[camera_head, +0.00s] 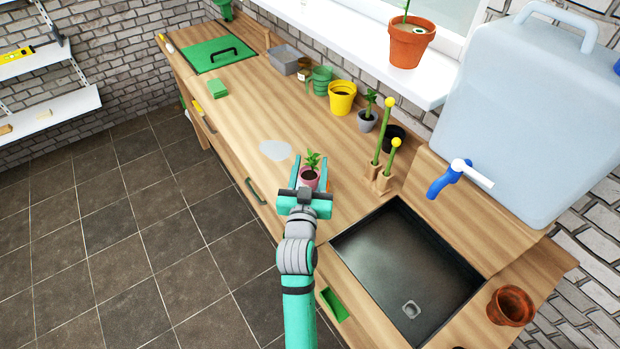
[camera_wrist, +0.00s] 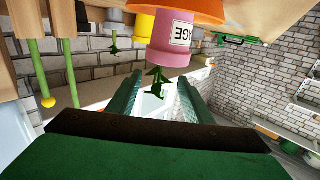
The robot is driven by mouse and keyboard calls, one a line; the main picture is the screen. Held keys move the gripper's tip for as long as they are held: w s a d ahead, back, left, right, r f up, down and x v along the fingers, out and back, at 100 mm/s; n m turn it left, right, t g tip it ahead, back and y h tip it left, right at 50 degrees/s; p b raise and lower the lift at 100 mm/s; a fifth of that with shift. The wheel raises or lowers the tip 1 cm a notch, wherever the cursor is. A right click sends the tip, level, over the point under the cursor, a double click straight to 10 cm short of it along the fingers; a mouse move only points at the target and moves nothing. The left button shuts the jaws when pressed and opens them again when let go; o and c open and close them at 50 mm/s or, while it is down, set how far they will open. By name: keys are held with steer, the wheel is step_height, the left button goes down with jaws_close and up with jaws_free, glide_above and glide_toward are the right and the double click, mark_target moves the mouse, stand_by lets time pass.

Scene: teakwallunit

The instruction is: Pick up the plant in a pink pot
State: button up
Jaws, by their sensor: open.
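The pot's lower front is partly hidden by my gripper in the head view.
The black sink (camera_head: 405,275) lies to the right. A yellow pot (camera_head: 342,97) and several other pots line the back. The counter's left middle (camera_head: 235,120) is clear.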

steer(key=w, duration=0.5)
steer(key=shift+d+r, duration=0.1)
steer(key=shift+d, duration=0.3)
steer(key=shift+c, duration=0.7)
jaws_close()
